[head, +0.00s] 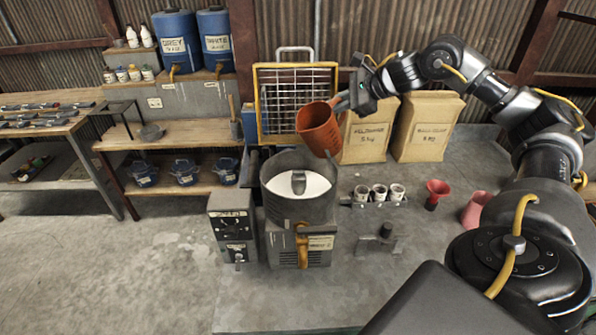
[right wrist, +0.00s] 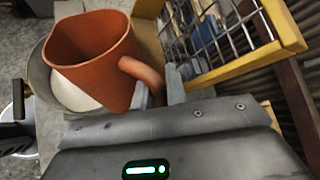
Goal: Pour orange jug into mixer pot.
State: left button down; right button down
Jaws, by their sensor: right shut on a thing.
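The orange jug (head: 319,127) is in the air above the back right rim of the mixer pot (head: 300,205), tilted a little. My right gripper (head: 342,103) is shut on its handle. In the right wrist view the jug (right wrist: 92,55) shows its open mouth and its handle between the fingers (right wrist: 160,92); no liquid shows inside. The grey mixer pot holds white material around a grey hub. Part of the pot shows behind the jug in the right wrist view (right wrist: 40,75). My left gripper is not in view.
A yellow-framed grid (head: 262,105) stands behind the pot, close to the jug. Paper sacks (head: 425,125) stand at the back right. Small cups (head: 379,192), a red funnel (head: 436,192) and a pink vessel (head: 475,209) are right of the pot. A control box (head: 232,228) stands left.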

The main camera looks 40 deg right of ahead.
jog(key=shift+r, duration=0.2)
jog(key=shift+a+r+h+p, duration=0.1)
jog(key=shift+r+h+p, duration=0.15)
jog(key=shift+p, duration=0.35)
jog(key=shift+r+n+h+p, duration=0.1)
jog(key=shift+n+h+p, duration=0.2)
jog(key=shift+n, duration=0.1)
jog(key=shift+a+r+h+p, duration=0.15)
jog(key=shift+h+p, duration=0.1)
jog(key=shift+p, duration=0.15)
jog(key=shift+a+r+n+p, duration=0.15)
jog(key=shift+n+p, duration=0.15)
jog(key=shift+p, duration=0.1)
jog(key=shift+a+h, duration=0.1)
jog(key=shift+h, duration=0.3)
jog(key=shift+a+r+n+h+p, duration=0.2)
jog(key=shift+a+n+h+p, duration=0.15)
jog(key=shift+p, duration=0.3)
